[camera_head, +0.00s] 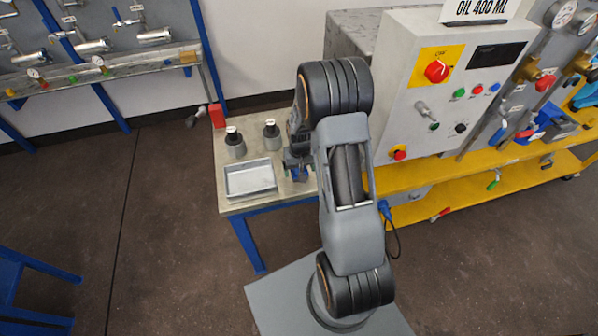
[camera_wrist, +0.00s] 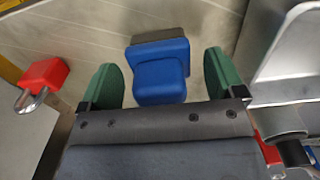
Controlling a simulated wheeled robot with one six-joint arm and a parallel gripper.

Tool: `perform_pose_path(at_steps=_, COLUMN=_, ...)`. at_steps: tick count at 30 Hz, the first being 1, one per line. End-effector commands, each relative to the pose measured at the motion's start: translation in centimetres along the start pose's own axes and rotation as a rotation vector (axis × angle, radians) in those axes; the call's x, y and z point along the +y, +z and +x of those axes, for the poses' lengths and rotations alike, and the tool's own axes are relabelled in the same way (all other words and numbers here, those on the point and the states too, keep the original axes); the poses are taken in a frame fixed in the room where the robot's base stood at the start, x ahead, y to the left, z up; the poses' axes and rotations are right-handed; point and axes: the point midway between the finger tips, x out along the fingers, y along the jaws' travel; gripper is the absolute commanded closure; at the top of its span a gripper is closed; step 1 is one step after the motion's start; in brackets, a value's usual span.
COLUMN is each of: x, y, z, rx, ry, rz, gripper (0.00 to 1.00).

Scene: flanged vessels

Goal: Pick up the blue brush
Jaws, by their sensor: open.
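The blue brush (camera_wrist: 160,78) lies on the table in the wrist view, with a blue body and a dark grey strip along its far edge. My gripper (camera_wrist: 161,66) is open, its two green fingers on either side of the brush. A gap shows between the brush and each finger. The near part of the brush is hidden behind the gripper's body. In the head view my gripper (camera_head: 298,165) is low over the table's right part, largely hidden by my arm. A bit of blue shows beside it, too small to make out clearly.
A grey metal tray (camera_head: 250,192) sits on the small table, left of my gripper. Two dark-topped grey cylinders (camera_head: 235,143) (camera_head: 271,136) stand behind it. A red padlock-like piece (camera_wrist: 45,74) is left of the brush. The control box (camera_head: 446,90) stands close on the right.

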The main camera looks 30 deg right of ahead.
Motion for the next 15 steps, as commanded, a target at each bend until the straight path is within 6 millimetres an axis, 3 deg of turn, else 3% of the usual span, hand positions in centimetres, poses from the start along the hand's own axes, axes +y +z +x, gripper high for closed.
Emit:
perform_pose_path(at_steps=2, x=0.00, y=-0.01, z=-0.02, rx=0.000, ry=0.000, rz=0.000, gripper=0.17)
perform_pose_path(at_steps=15, x=0.00, y=0.00, z=-0.04, rx=0.000, ry=0.000, rz=0.000, gripper=0.59)
